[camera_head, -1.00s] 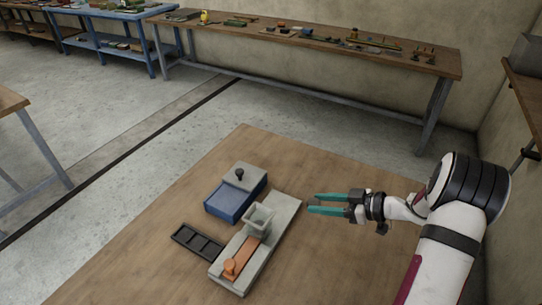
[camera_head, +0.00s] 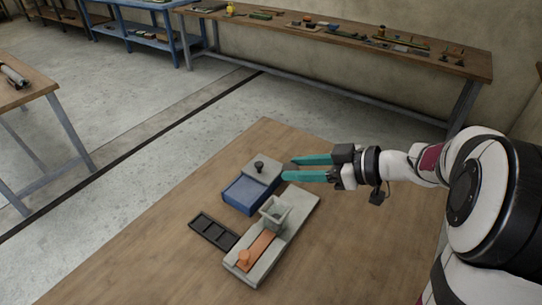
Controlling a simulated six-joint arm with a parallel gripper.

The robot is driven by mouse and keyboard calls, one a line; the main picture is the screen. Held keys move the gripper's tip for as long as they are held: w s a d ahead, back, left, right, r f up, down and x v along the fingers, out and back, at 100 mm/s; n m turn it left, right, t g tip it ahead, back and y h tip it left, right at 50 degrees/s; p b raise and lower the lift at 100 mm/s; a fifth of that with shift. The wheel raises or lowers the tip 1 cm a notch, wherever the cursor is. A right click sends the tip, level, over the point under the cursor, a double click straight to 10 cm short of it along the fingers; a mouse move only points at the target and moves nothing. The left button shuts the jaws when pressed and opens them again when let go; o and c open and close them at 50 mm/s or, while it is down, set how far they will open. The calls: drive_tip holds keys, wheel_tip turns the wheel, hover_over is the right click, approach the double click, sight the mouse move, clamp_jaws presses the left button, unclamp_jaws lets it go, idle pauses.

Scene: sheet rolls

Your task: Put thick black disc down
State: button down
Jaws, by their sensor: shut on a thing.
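My gripper (camera_head: 297,169) has two teal fingers pointing left, held above the table just right of the blue box. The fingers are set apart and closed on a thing. No thick black disc stands out clearly between them, so its outline and tilt cannot be told. The wooden table (camera_head: 165,245) is below. A small round black knob (camera_head: 259,166) stands on the grey top of the blue box (camera_head: 244,193), left of the fingertips and apart from them.
A long grey base (camera_head: 295,222) carries a grey hopper (camera_head: 275,213) and an orange slide (camera_head: 257,247) with a round knob. A black compartment tray (camera_head: 213,231) lies to its left. Bare table lies to the right and the front left.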

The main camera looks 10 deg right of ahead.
drive_tip(key=w+d+f+m+t+h, duration=0.1)
drive_tip(key=d+f, duration=1.1)
drive_tip(key=f, duration=0.3)
drive_tip(key=shift+w+f, duration=0.2)
drive_tip(key=shift+w, duration=0.1)
drive_tip(key=shift+w, duration=0.1)
hover_over(295, 215)
wheel_tip(295, 215, down, 7)
wheel_tip(295, 215, down, 3)
drive_tip(key=shift+f, duration=0.25)
drive_tip(key=shift+f, duration=0.1)
